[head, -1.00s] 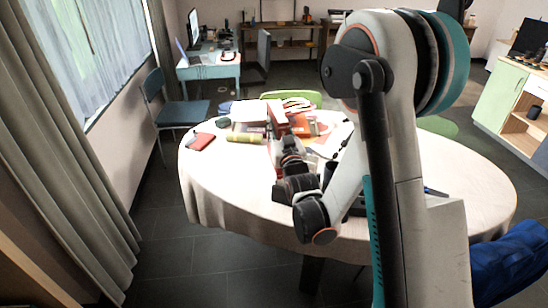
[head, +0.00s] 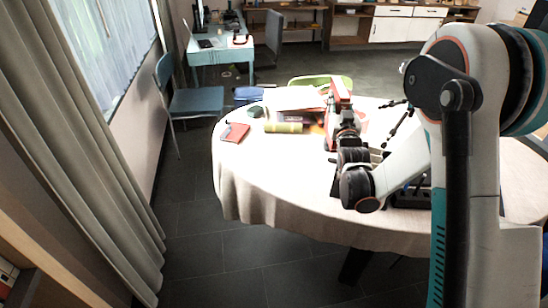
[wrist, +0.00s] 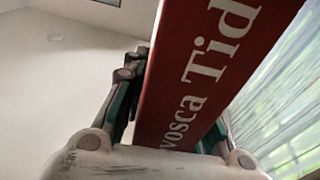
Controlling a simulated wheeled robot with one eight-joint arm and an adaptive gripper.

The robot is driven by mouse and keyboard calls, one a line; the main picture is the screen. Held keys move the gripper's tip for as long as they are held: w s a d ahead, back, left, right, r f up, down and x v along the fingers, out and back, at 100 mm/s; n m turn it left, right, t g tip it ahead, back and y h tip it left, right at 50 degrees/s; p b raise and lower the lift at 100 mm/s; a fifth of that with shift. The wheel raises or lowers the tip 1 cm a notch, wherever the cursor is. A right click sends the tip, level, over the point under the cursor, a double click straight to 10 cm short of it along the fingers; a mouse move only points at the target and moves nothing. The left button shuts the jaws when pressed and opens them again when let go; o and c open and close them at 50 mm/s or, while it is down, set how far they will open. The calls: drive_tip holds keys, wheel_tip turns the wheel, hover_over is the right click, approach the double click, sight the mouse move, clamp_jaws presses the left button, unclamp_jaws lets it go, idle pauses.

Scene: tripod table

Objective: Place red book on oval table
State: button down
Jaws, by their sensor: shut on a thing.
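The red book (head: 340,95) is held in my gripper (head: 345,120), standing steeply above the far part of the oval table (head: 275,180), which has a pale cloth. In the wrist view the red cover with white lettering (wrist: 195,80) fills the middle, between the fingers (wrist: 165,110) of my gripper. My gripper is shut on the book. Whether the book's lower end touches anything on the table cannot be told, as my arm hides part of it.
A pile of books (head: 295,100), a yellow-green roll (head: 283,128) and a small red item (head: 235,132) lie on the table's far left. Dark objects (head: 410,197) lie near my arm. Bare cloth shows at the front left. A blue chair (head: 197,100) stands beyond the table.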

drive_tip(key=w+a+f+n+y+b, duration=0.1)
drive_tip(key=w+a+y, duration=0.1)
drive_tip(key=w+a, duration=0.6)
drive_tip(key=w+a+f+n+y+b, duration=0.15)
drive_tip(key=w+a, duration=0.25)
drive_tip(key=a, duration=0.8)
wheel_tip(320, 180, down, 19)
drive_tip(key=b, duration=0.7)
drive_tip(key=shift+w+g, duration=0.15)
drive_tip(key=shift+g, duration=0.15)
drive_tip(key=shift+f+y, duration=0.1)
drive_tip(key=shift+y, duration=0.15)
drive_tip(key=c, duration=1.3)
unclamp_jaws()
